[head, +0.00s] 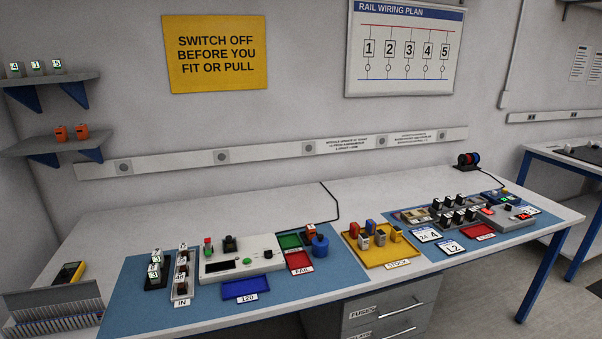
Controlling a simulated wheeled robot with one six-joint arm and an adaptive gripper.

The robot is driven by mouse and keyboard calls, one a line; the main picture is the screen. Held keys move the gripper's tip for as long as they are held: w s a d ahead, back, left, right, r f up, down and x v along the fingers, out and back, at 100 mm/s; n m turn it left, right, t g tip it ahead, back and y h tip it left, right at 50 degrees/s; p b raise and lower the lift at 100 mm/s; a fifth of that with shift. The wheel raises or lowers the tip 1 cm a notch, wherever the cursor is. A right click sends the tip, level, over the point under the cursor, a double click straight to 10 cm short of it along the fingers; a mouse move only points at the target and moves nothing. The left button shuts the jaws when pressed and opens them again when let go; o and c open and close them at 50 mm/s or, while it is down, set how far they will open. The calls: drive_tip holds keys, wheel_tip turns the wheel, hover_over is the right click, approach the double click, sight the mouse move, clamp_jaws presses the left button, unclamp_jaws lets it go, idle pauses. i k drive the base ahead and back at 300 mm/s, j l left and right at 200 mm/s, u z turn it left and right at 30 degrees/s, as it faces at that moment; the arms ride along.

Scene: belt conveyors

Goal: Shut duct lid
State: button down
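A light-grey slotted box (60,324) sits at the near left corner of the bench, cut off by the picture's lower edge. A flat grey panel (52,296) stands raised and tilted along its back, so the slots show open in front. This looks like a duct with its lid up, but I cannot tell for certain. A long pale trunking (260,153) with round sockets runs along the wall and looks closed. My gripper is not in view.
Black module holders (156,272), a white test unit (242,258), a blue tray (246,289) and a yellow stock tray (388,256) stand along the blue mats. The bench's back strip is mostly clear.

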sight(55, 293)
drive_tip(key=u, duration=1.4)
drive_tip(key=i+l, duration=0.1)
drive_tip(key=l, duration=0.3)
drive_tip(key=i+l+z, duration=0.1)
drive_tip(key=l, duration=0.3)
drive_tip(key=i+l+z, duration=0.1)
drive_tip(key=l, duration=0.25)
drive_tip(key=i, duration=0.05)
